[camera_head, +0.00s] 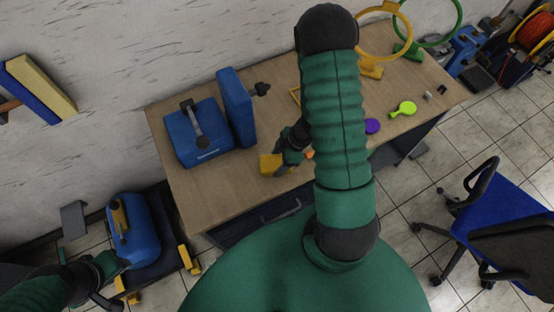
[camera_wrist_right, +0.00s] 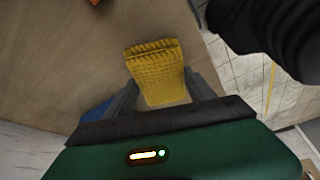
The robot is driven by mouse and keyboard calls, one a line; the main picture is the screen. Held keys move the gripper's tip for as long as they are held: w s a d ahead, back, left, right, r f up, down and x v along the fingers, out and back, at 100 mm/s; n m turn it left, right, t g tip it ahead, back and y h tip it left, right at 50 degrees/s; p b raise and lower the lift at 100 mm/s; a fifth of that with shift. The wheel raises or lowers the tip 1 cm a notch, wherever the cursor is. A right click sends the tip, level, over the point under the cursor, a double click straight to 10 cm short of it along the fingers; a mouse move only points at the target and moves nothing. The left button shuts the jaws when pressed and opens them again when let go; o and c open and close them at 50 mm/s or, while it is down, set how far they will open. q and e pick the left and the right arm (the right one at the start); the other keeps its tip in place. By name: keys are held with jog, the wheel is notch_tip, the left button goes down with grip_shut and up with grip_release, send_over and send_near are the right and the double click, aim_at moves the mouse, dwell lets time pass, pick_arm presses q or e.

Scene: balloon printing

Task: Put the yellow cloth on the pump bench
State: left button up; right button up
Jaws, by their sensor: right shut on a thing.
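The yellow cloth (camera_head: 270,164) shows at the front part of the wooden bench (camera_head: 191,197), beside a blue machine. In the right wrist view the cloth (camera_wrist_right: 155,68) is a folded, ribbed yellow piece between my fingers. My right gripper (camera_head: 283,166) is shut on it, at or just above the bench top; I cannot tell whether the cloth touches the wood. The bench top (camera_wrist_right: 70,60) fills much of the wrist view.
A blue two-part machine (camera_head: 198,135) stands on the bench's left. A green-yellow paddle (camera_head: 403,109), a purple disc (camera_head: 372,126) and hoops on stands (camera_head: 384,38) are to the right. The blue tank (camera_head: 134,229) is left of the bench. A blue chair (camera_head: 500,215) stands at right.

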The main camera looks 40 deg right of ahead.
aim_at(277, 165)
jog(key=shift+w+a, duration=0.2)
jog(key=shift+w, duration=0.15)
jog(key=f, duration=0.1)
jog(key=f+b, duration=0.1)
jog(key=shift+s+f, duration=0.25)
jog(key=shift+f, duration=0.15)
jog(key=shift+f+b, duration=0.35)
jog(key=shift+f, duration=0.05)
jog(key=shift+w+d, duration=0.1)
jog(key=shift+d, duration=0.1)
jog(key=o, duration=1.1)
jog(key=shift+d, duration=0.15)
jog(key=shift+o, duration=1.1)
jog(key=shift+a, duration=0.25)
jog(key=shift+r, duration=0.1)
